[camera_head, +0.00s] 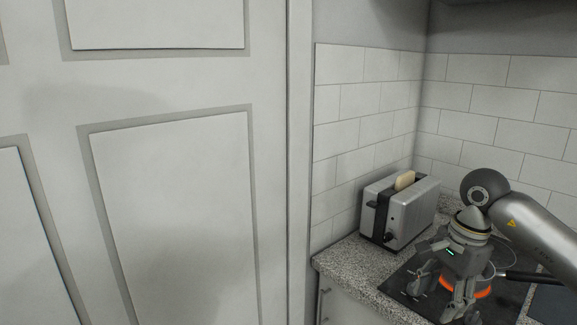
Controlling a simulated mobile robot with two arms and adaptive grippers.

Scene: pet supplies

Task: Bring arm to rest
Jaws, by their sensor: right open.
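My right arm (540,225) comes in from the right edge of the head view. Its gripper (438,296) points down over the dark cooktop (404,303), with its fingers spread apart. I see nothing held between the fingers. My left gripper is not in this view.
A silver toaster (411,215) with a slice of bread (404,180) in its slot stands on the speckled counter (345,262), left of my gripper. A dark handle (530,276) extends right of the burner. Tiled walls close the corner. A large white panelled door (180,200) fills the left.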

